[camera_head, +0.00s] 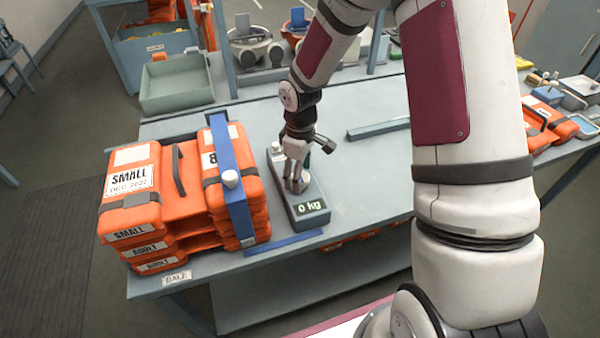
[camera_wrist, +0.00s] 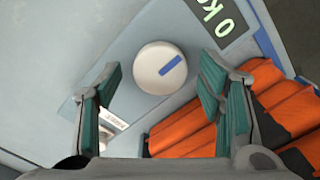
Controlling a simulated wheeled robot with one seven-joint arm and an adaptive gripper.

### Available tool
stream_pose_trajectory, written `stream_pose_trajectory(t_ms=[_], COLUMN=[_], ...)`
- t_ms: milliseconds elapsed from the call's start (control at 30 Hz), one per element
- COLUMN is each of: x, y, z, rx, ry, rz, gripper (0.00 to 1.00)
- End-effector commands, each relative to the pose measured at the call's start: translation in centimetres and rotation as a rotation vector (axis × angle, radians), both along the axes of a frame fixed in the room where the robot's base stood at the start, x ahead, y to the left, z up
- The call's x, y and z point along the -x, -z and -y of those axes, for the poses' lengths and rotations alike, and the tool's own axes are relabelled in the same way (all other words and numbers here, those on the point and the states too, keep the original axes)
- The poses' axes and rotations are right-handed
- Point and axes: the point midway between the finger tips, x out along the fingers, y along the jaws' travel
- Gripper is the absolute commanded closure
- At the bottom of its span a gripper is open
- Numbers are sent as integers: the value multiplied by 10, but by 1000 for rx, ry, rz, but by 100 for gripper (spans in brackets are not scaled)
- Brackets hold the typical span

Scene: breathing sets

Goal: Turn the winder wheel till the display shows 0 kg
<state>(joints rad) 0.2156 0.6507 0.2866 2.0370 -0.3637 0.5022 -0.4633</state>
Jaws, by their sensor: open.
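The winder unit is a long grey box (camera_head: 314,194) on the workbench, with its display (camera_head: 311,207) reading 0 kg. The display also shows at the upper right of the wrist view (camera_wrist: 221,14), partly cut off. The winder wheel (camera_wrist: 160,68) is a round white knob with a blue mark. My gripper (camera_head: 298,178) is over the box and hides most of the wheel in the head view. In the wrist view my gripper (camera_wrist: 159,72) is open, its teal-padded fingers on either side of the wheel, with a visible gap on both sides.
A bale of stacked orange packs (camera_head: 180,200) with a blue strap (camera_head: 232,180) stands close to the left of the box. A green-grey tray (camera_head: 177,88) sits at the back left. The bench right of the box is mostly clear, apart from a grey bar (camera_head: 378,129).

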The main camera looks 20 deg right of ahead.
Motion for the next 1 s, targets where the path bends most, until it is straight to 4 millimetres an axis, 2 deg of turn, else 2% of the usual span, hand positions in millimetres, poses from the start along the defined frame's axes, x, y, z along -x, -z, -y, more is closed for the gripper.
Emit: stream_pose_trajectory(t_ms=[167, 400, 600, 800, 1000], x=[-1, -2, -1, 0, 0], y=[-28, -77, -105, -115, -116], z=[0, 1, 0, 0, 0], rx=[1, 1, 1, 0, 1], ry=[0, 0, 0, -1, -2], rz=[5, 6, 4, 1, 1], gripper=[38, 38, 38, 38, 38])
